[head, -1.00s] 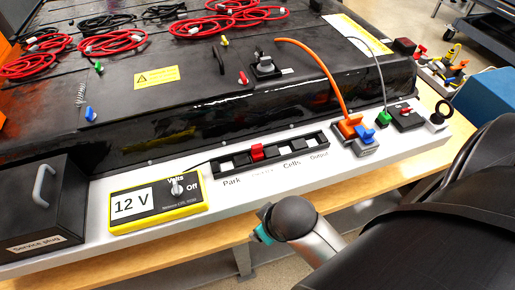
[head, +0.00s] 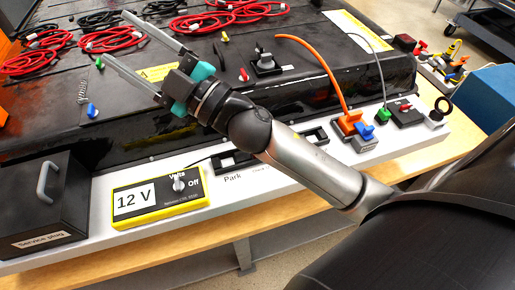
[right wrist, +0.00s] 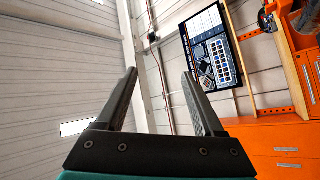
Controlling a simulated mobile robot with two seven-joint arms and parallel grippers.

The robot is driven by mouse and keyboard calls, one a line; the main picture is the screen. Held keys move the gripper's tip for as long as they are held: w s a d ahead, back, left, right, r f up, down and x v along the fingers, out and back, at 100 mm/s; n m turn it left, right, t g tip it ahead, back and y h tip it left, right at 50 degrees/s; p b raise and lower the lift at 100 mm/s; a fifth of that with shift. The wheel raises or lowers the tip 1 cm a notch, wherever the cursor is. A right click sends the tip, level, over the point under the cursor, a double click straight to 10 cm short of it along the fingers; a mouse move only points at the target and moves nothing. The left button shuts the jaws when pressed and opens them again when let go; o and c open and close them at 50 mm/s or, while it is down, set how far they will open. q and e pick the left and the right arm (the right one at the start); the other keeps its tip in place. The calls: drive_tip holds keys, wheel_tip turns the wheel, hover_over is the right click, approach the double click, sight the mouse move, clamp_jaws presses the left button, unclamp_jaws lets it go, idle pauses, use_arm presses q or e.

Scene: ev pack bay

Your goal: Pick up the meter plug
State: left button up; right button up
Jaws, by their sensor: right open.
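The yellow meter (head: 160,199) reads 12 V, its knob near Off, on the white ledge. A thin black lead runs from it toward the black slotted strip (head: 236,162) marked Park. My right arm covers the middle of that strip, where a red plug showed earlier; the plug is hidden now. My right gripper (head: 115,36) is open and empty, held above the black pack, fingers pointing to the upper left. In the right wrist view its two fingers (right wrist: 160,73) are spread with nothing between them. My left gripper is not in view.
A black service plug box (head: 45,205) stands at the left of the ledge. An orange cable (head: 325,75) ends in an orange plug (head: 349,122) beside blue and green plugs at the right. Red cable coils (head: 112,40) lie on the pack.

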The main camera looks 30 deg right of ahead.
drive_tip(key=s+a+r+n+g+y, duration=0.1)
drive_tip(key=s+a+n+g+y, duration=0.3)
drive_tip(key=a+n+g+y, duration=0.45)
drive_tip(key=s+f+n+g+h, duration=0.35)
drive_tip(key=f+n+g, duration=0.25)
drive_tip(key=n+g, duration=0.35)
drive_tip(key=w+d+f+n+h, duration=0.1)
drive_tip(key=w+d+f+h, duration=0.1)
drive_tip(key=d+f+h, duration=0.9)
drive_tip(key=w+d+r+m+g+h, duration=0.15)
drive_tip(key=d+h, duration=0.55)
drive_tip(key=d, duration=0.9)
drive_tip(key=shift+m+t, duration=0.25)
drive_tip(key=shift+m, duration=0.2)
wheel_tip(320, 180, down, 10)
drive_tip(key=shift+s+r, duration=0.1)
drive_tip(key=shift+s, duration=0.05)
drive_tip(key=shift+s+f, duration=0.1)
drive_tip(key=shift+f, duration=2.7)
clamp_jaws()
